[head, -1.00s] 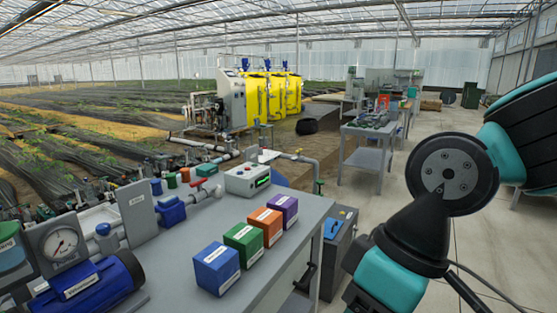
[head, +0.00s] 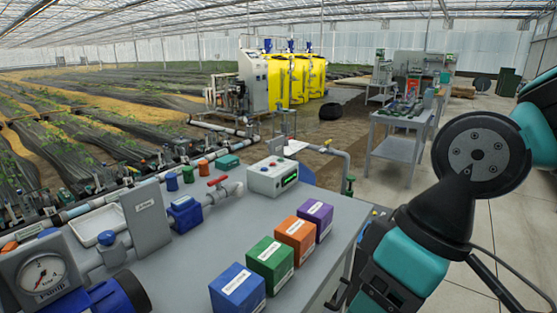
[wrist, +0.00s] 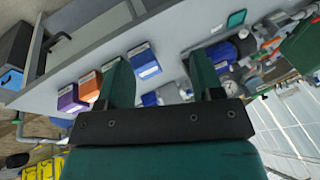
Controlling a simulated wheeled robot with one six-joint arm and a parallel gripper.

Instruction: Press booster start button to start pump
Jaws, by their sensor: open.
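No button labelled as booster start can be made out. A white control box (head: 272,178) with a green display stands on the grey bench; small details on its top are too small to tell apart. A blue pump (head: 98,297) sits at the near left beside a round pressure gauge (head: 41,279). In the wrist view, my gripper (wrist: 160,80) is open and empty, its two green fingers apart, with the bench beyond them. My gripper's fingers are out of the head view, where part of my arm shows at right.
Blue (head: 237,289), green (head: 269,262), orange (head: 295,238) and purple (head: 314,219) boxes line the bench's (head: 185,262) right side. A grey upright panel (head: 146,218) and a red-handled valve (head: 218,184) stand farther left. Yellow tanks (head: 282,78) stand behind. Floor at right is mostly clear.

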